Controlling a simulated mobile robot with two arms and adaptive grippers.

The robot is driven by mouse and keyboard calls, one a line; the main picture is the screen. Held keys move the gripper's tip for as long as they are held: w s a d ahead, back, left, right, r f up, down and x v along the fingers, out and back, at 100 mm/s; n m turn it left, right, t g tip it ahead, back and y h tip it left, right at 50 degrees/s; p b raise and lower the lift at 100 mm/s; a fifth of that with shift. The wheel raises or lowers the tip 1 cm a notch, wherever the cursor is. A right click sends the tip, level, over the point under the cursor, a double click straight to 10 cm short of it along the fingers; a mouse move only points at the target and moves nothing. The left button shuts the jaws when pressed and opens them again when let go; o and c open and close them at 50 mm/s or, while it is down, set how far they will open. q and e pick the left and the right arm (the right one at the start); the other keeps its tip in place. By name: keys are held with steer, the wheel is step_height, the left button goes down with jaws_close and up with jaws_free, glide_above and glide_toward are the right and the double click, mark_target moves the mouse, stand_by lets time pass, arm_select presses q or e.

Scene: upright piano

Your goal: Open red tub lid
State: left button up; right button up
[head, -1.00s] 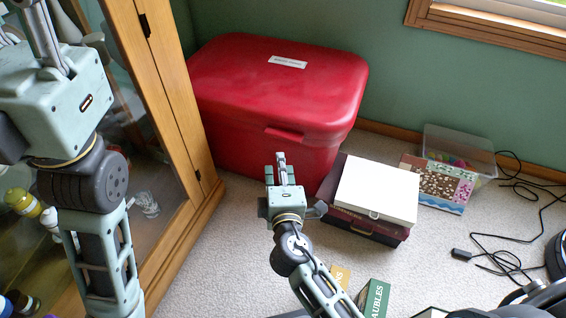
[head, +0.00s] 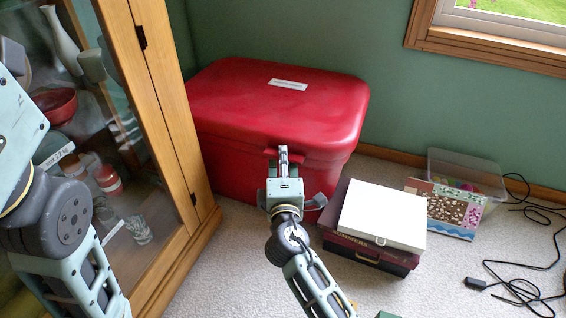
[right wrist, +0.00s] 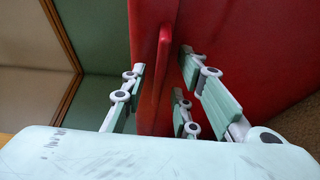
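The red tub (head: 236,165) stands on the carpet in the corner with its red lid (head: 270,105) closed. The lid has a white label on top and a small lip at the middle of its front edge. My right gripper (head: 283,155) is at that lip in the head view and hides part of it. In the right wrist view, my right gripper (right wrist: 160,85) is open, with fingers on both sides of the red lip (right wrist: 155,75). Gaps seem to remain between fingers and lip. My left arm shows at the left edge; its gripper is out of view.
A glass-fronted wooden cabinet (head: 165,110) stands close on the left. A white case (head: 381,214) on a dark red box sits right of the tub. A clear bin (head: 465,170), a patterned box (head: 445,207) and black cables (head: 520,285) lie further right.

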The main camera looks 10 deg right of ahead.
steer(key=shift+c, duration=0.2)
jaws_close()
steer(key=shift+r, duration=0.2)
